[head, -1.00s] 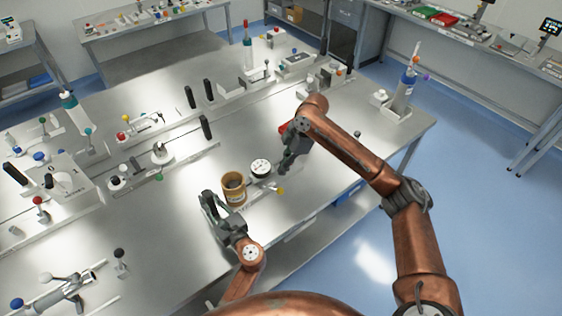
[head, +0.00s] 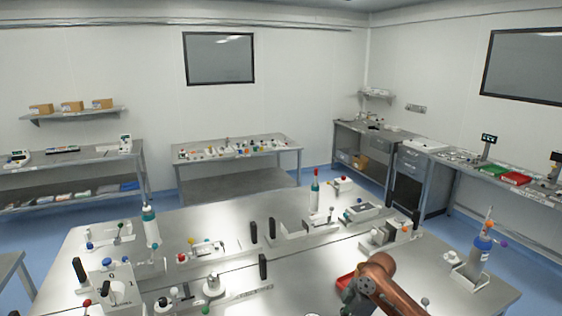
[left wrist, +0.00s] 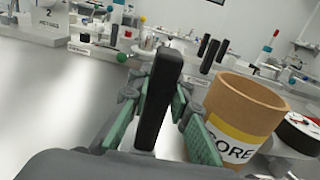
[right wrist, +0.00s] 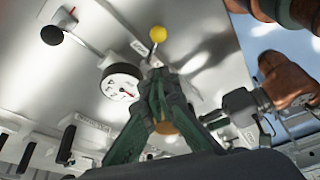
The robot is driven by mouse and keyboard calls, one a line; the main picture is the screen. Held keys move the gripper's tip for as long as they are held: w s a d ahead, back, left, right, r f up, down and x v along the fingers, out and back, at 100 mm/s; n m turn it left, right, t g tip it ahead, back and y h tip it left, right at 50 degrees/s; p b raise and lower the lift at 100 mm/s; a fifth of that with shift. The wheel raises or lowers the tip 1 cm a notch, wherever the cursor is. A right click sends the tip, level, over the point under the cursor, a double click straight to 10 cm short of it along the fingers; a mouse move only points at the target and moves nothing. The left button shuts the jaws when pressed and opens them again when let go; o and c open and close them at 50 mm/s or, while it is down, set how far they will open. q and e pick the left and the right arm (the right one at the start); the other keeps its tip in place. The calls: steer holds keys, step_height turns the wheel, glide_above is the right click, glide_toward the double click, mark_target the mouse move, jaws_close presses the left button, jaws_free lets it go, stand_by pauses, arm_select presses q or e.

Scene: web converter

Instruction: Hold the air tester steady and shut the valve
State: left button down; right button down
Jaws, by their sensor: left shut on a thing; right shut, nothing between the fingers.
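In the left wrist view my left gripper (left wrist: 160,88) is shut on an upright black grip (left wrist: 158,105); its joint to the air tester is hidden. In the right wrist view the air tester's round white gauge (right wrist: 122,83) lies left of my right gripper (right wrist: 158,78). That gripper is shut and empty. A yellow ball knob (right wrist: 158,34) on a short stem, the valve handle, stands just beyond its fingertips; whether they touch is unclear. The gauge also shows at the right edge of the left wrist view (left wrist: 302,130). The head view shows neither gripper nor tester.
A brown core tube (left wrist: 245,108) stands close to the right of my left fingers. The steel bench (head: 230,275) carries several black posts, a red-topped bottle (head: 315,195) and fixtures. The left wrist view shows bare bench at left.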

arm_select(q)
steer(key=shift+a+f, duration=0.1)
steer(key=shift+f, duration=0.15)
steer(key=c, duration=1.8)
jaws_free()
steer(key=shift+w+r, duration=0.1)
steer(key=shift+o, duration=0.4)
steer(key=shift+r, duration=0.15)
steer(key=v, duration=1.2)
